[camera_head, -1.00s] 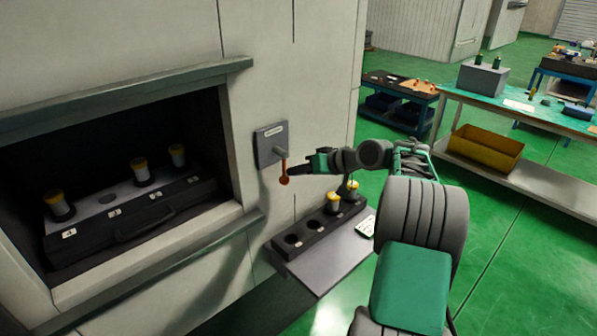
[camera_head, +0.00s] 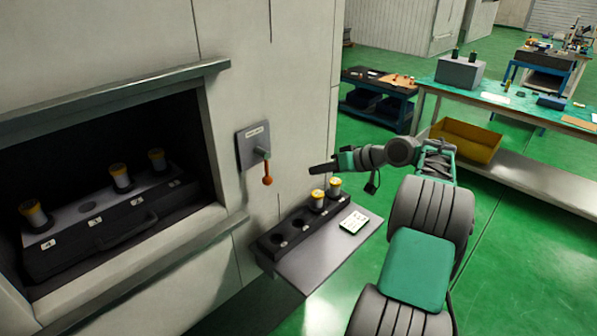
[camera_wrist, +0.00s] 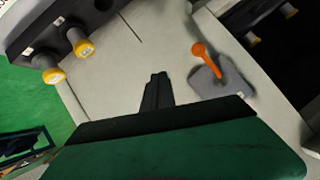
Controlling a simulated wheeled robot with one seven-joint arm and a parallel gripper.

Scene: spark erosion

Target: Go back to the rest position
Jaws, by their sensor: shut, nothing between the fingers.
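My gripper (camera_head: 318,169) is shut and empty, held in the air to the right of the lever. It stands apart from the lever and above the small rack. In the wrist view its fingers (camera_wrist: 157,90) are together, with the machine's pale wall behind them. The lever has an orange knob (camera_head: 267,181) and sits on a grey plate (camera_head: 252,146) on the machine's front. The lever hangs down. The orange knob also shows in the wrist view (camera_wrist: 199,50).
A black rack (camera_head: 268,246) on a grey shelf (camera_head: 310,262) holds two yellow-capped cylinders, beside a white card (camera_head: 354,222). A dark case (camera_head: 60,262) with three more stands in the machine's opening. A workbench (camera_head: 425,84) is at right; green floor lies between.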

